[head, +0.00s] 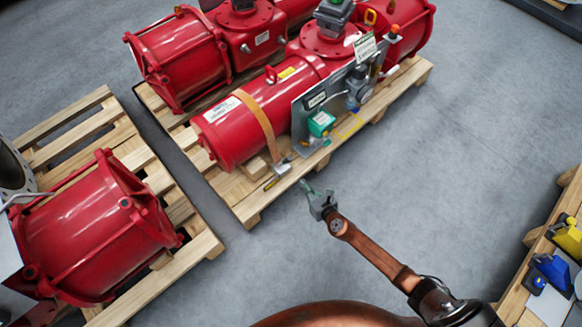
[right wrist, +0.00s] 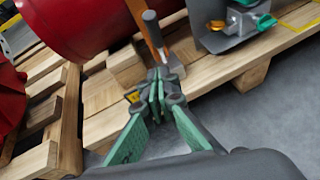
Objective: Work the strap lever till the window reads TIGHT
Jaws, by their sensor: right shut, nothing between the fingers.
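An orange strap (head: 260,124) runs over the red actuator cylinder on the middle pallet. At its lower end is a small metal tensioner with a lever (head: 282,167), at the pallet's edge. In the right wrist view, the lever's dark round grip (right wrist: 151,24) stands up beside the strap, and a small yellow-marked part (right wrist: 132,96) lies left of the fingers. I cannot read any window. My right gripper (head: 305,187) is shut and empty, just right of and below the tensioner in the head view. Its green fingers (right wrist: 158,82) partly cover the tensioner in the wrist view. My left gripper is out of view.
Another red actuator (head: 90,230) sits on a pallet at left. A wooden bench at right holds blue (head: 552,271) and yellow items. The floor between is clear.

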